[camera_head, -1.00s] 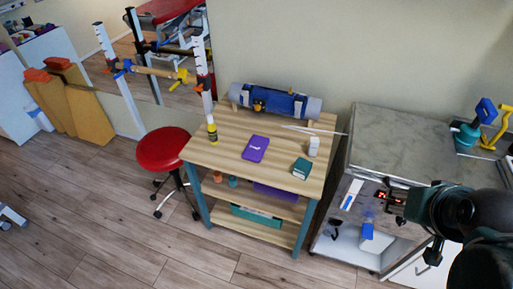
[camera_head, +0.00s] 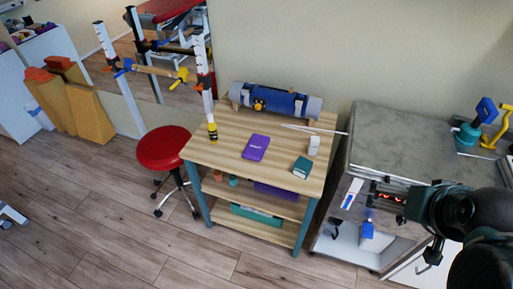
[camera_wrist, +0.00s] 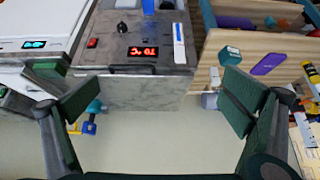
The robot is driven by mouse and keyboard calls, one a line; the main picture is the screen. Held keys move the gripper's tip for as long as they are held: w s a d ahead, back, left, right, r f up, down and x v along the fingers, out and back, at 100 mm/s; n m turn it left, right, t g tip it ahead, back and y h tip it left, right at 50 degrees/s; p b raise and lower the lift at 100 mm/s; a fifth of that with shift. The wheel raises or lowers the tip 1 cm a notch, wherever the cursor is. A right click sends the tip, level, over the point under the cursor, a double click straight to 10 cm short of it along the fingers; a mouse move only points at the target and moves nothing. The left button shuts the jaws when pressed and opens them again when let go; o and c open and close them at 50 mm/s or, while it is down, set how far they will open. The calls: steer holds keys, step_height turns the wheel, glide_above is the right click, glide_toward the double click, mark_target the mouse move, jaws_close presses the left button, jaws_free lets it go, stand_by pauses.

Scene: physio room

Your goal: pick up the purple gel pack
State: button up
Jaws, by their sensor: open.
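The purple gel pack (camera_head: 256,147) lies flat on the light wooden top of the trolley table (camera_head: 222,152), near its middle. It also shows in the wrist view (camera_wrist: 269,63), at the upper right, beyond the right finger. My gripper (camera_wrist: 160,104) is open and empty, with its two green-padded fingers wide apart. In the head view my arm's dark end is at the far right, in front of the grey cabinet, well away from the gel pack. The fingertips are hard to make out there.
A teal box (camera_head: 302,167) and a white bottle (camera_head: 313,145) stand right of the pack. A yellow-and-black bottle (camera_head: 213,131) stands left, and a blue roll (camera_head: 275,101) lies behind. The grey-topped cabinet (camera_head: 400,140) is beside the table. A red stool (camera_head: 164,148) stands left.

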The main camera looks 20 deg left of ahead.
steer(key=w+a+r+n+g+y+p, duration=0.1)
steer(key=w+a+r+n+g+p, duration=0.2)
steer(key=w+a+n, duration=1.25)
steer(key=w+a+f+g+p, duration=0.1)
steer(key=w+a+f, duration=0.4)
steer(key=a, duration=0.6)
steer(key=w+a+f+n+g, duration=0.1)
steer(key=w+a+f, duration=0.4)
steer(key=a+f, duration=0.3)
steer(key=w+a+f+n+g+h+p, duration=0.1)
steer(key=w+a+f, duration=0.4)
steer(key=a, duration=1)
steer(key=shift+w+f+g+p, duration=0.15)
steer(key=shift+f+g, duration=0.15)
steer(key=shift+f, duration=0.4)
steer(key=shift+w+f+g+p, duration=0.15)
steer(key=shift+f+g, duration=0.15)
steer(key=shift+f, duration=0.35)
steer(key=shift+s+a+f+n, duration=0.15)
steer(key=shift+a+f+n, duration=0.1)
steer(key=shift+a+f, duration=0.2)
steer(key=shift+d, duration=0.1)
